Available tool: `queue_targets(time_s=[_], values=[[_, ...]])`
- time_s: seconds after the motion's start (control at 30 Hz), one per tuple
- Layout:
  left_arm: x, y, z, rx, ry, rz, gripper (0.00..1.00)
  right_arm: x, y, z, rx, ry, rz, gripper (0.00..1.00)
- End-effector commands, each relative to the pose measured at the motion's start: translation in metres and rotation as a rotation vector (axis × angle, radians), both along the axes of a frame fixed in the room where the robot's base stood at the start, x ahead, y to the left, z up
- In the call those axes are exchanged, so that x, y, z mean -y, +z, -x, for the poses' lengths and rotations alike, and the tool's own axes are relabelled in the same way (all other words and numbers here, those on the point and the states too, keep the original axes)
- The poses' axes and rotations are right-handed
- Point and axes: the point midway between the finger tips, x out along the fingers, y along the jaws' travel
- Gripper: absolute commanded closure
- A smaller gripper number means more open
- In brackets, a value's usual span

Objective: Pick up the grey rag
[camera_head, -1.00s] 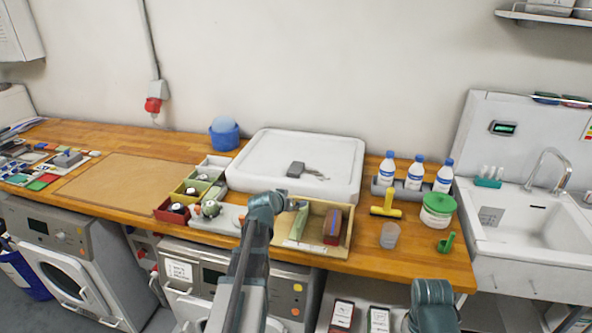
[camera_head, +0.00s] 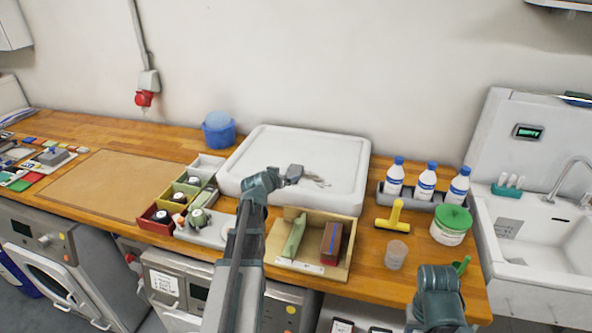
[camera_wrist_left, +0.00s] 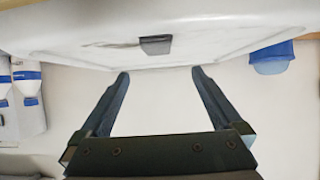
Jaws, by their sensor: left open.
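On the white tray (camera_head: 345,203) lies a small dark grey piece (camera_head: 295,171) with a thin, lighter grey, crumpled piece (camera_head: 316,181) at its right; I cannot tell clearly which is the grey rag. In the left wrist view the dark piece (camera_wrist_left: 155,45) lies beyond the fingertips, the pale streaks beside it to the left. My left gripper (camera_wrist_left: 160,71) is open and empty, apart from both. In the head view my left wrist is at the tray's front left edge, beside the dark piece; its fingers are hard to make out. Of my right arm only a link shows.
A wooden box (camera_head: 341,271) with a green and a red-brown item stands before the tray. Small coloured bins (camera_head: 157,226) are at left, a blue tub (camera_head: 219,137) behind them. Bottles (camera_head: 427,181), a yellow tool (camera_head: 396,215) and a green-lidded jar (camera_head: 450,232) stand at right.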

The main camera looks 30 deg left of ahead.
Motion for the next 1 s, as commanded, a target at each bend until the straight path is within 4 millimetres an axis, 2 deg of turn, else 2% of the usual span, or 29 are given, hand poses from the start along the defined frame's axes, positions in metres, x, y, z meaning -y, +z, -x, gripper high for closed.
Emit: queue_targets(time_s=[0.27,0.7,1.0], values=[[-0.002,-0.006,-0.009,0.0,-0.001,0.0,0.0,0.0,-0.006,0.0,0.0,0.0,0.0,0.5],[-0.017,-0.042,-0.072,0.0,0.0,0.0,0.0,0.0,-0.042,0.0,0.0,0.0,0.0,0.5],[-0.018,-0.044,-0.078,0.0,0.0,-0.001,0.0,0.0,-0.044,0.0,0.0,0.0,0.0,0.5]])
